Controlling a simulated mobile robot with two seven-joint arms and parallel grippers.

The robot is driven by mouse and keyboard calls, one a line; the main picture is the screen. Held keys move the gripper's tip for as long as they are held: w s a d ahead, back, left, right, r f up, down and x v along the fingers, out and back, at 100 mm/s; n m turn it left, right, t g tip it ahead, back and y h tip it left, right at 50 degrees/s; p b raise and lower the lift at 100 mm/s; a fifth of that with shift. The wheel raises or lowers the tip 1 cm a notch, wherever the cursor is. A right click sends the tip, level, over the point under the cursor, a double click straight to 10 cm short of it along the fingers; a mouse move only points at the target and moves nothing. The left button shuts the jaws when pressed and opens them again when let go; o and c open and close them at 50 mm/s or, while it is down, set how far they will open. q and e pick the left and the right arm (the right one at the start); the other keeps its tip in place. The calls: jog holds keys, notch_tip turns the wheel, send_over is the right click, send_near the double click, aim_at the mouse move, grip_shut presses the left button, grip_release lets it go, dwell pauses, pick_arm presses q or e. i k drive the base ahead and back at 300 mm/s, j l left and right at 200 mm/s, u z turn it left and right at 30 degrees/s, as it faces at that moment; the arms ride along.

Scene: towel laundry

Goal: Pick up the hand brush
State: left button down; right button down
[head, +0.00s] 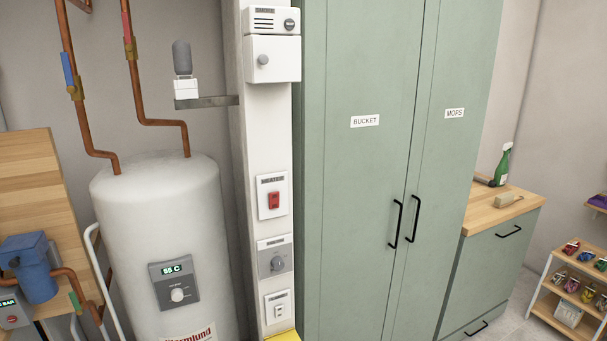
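What looks like the hand brush (507,200) lies on the wooden top of the low green cabinet at the right. It has a pale beige body and is small in this view, so its bristles cannot be made out. Neither of my grippers is in view.
A green spray bottle (503,165) and a dark object (484,180) stand behind it on the wooden counter (482,215). A tall green cabinet (350,200) with shut doors adjoins the counter's left. A white boiler (150,215) is at left, a stocked shelf (548,310) at far right.

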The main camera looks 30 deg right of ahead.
aim_at(506, 200)
jog(key=z, duration=2.1)
jog(key=i+z, duration=0.1)
jog(key=i, duration=0.45)
jog(key=i+j+z, duration=0.1)
jog(key=i, duration=0.45)
jog(key=i+z, duration=0.35)
jog(key=i, duration=0.4)
jog(key=i+j+z, duration=0.1)
jog(key=i+z, duration=0.3)
jog(key=i, duration=0.35)
jog(key=i+l+u, duration=0.2)
jog(key=i, duration=0.3)
jog(key=i+u, duration=0.25)
jog(key=i, duration=0.2)
jog(key=i+l+u, duration=0.2)
jog(key=i, duration=0.3)
jog(key=l, duration=0.1)
